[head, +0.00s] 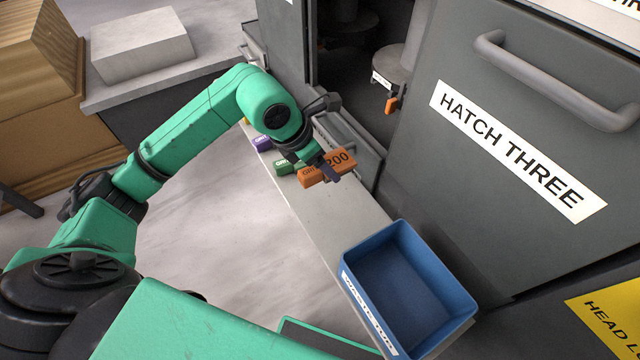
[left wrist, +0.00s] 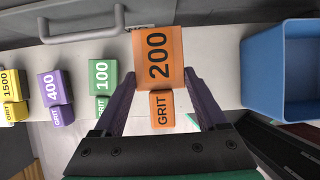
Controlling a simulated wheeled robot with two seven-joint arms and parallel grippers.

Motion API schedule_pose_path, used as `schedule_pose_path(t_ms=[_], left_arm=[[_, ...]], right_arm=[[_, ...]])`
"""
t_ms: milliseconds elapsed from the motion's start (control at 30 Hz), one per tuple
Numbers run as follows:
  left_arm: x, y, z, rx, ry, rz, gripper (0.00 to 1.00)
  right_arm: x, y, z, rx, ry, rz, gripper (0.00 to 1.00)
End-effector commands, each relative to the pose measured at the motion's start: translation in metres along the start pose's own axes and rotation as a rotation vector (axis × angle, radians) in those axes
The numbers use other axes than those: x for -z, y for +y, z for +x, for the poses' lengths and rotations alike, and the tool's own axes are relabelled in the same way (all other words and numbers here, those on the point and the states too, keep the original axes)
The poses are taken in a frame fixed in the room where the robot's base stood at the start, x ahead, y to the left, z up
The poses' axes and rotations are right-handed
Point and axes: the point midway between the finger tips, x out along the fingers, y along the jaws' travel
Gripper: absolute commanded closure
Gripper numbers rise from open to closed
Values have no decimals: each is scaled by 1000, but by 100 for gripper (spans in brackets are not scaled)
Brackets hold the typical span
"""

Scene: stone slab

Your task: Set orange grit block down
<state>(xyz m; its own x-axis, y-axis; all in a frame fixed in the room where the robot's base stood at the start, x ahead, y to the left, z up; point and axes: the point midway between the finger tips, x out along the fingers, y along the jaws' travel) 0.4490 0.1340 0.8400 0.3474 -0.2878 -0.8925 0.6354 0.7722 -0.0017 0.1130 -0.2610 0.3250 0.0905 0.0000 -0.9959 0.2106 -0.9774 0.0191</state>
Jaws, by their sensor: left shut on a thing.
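The orange grit block (head: 312,177), marked 200, is between the fingers of my left gripper (head: 325,165), over the narrow grey ledge. In the left wrist view the orange block (left wrist: 158,58) shows its 200 face and its GRIT side, with a dark finger of my left gripper (left wrist: 160,95) on each side of it. It looks larger there than the other blocks. I cannot tell whether its underside touches the ledge. My right gripper is not in view.
Green (left wrist: 98,80), purple (left wrist: 56,92) and yellow (left wrist: 14,90) grit blocks stand in a row left of the orange one. A blue bin (head: 440,265) sits on the ledge (head: 345,220) to the right. The hatch three panel (head: 540,110) rises behind.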

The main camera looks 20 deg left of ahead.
Motion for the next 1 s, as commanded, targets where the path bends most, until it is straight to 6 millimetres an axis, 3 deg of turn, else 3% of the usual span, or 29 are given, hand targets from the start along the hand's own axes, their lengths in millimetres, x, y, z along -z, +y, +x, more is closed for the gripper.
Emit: schedule_pose_path(t_ms=[100, 400, 767, 800, 833, 1000], left_arm=[[16, -1, 30, 4, 2, -1, 100], [39, -1, 77, 4, 0, 0, 100], [43, 0, 86, 1, -2, 2, 100], [43, 0, 85, 1, 0, 2, 10], [43, 0, 85, 1, 0, 2, 0], [43, 0, 84, 1, 0, 2, 0]], right_arm=[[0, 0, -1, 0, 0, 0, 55], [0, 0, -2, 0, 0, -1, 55], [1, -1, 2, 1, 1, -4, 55], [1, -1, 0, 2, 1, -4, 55], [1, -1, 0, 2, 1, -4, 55], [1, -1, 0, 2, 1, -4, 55]])
